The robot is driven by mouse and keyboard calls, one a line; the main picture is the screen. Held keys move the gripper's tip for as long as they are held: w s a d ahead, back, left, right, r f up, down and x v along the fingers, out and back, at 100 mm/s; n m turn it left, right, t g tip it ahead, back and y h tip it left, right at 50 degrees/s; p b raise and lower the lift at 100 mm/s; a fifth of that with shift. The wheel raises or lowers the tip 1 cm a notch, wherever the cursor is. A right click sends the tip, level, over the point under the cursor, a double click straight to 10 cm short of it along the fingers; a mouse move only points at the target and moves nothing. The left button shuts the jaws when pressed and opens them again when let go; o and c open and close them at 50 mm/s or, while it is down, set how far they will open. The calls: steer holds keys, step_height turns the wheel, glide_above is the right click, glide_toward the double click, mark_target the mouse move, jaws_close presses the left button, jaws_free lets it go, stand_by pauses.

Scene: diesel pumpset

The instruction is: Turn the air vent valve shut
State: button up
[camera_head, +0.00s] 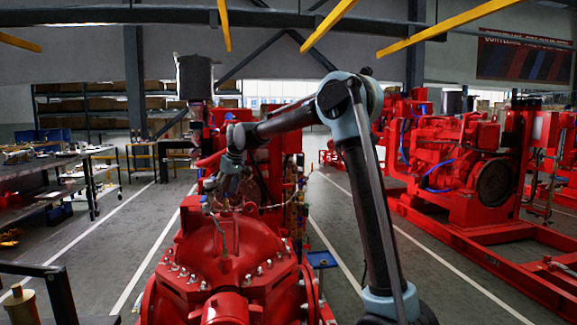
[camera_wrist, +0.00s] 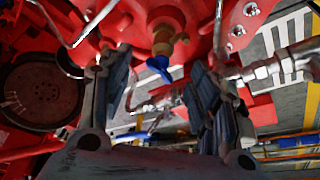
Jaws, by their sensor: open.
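The air vent valve shows in the wrist view as a brass body (camera_wrist: 164,40) with a small blue handle (camera_wrist: 159,66). It is set against the red pump casing (camera_wrist: 200,20). My gripper (camera_wrist: 158,74) is open, its two dark fingers to the left and right of the blue handle with clear gaps on both sides. I cannot tell how far the handle is beyond the fingertips. In the head view my gripper (camera_head: 229,186) is over the far part of the red pump (camera_head: 232,245). The valve cannot be made out there.
Thin metal pipes (camera_wrist: 90,25) and a braided fitting (camera_wrist: 285,62) run close to the fingers in the wrist view. A second red pumpset (camera_head: 465,165) stands at the right. A workbench (camera_head: 40,170) is at the left. Open floor lies on both sides of the pump.

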steer(key=n, duration=0.1)
steer(key=n+g, duration=0.1)
steer(key=n, duration=0.3)
steer(key=shift+w+d+g+y, duration=0.1)
steer(key=shift+w+g+y, duration=0.2)
steer(key=shift+y, duration=0.1)
steer(key=n+g, duration=0.1)
steer(key=n, duration=0.1)
steer(key=n+g, duration=0.1)
steer(key=n, duration=0.1)
steer(key=shift+w+n, duration=0.2)
steer(key=shift+n, duration=0.2)
steer(key=v, duration=1.8)
steer(key=s+d+f+m, duration=0.1)
steer(key=s+d+m, duration=0.1)
steer(key=d, duration=0.4)
steer(key=s+d+f+m+t, duration=0.1)
steer(key=s+d+m, duration=0.1)
steer(key=s+d, duration=0.3)
steer(key=s+d+f+m+h, duration=0.1)
steer(key=s+d+f+m, duration=0.1)
steer(key=d, duration=0.6)
steer(key=shift+s+d+t, duration=0.25)
steer(key=shift+s+t, duration=0.05)
steer(key=shift+s, duration=0.4)
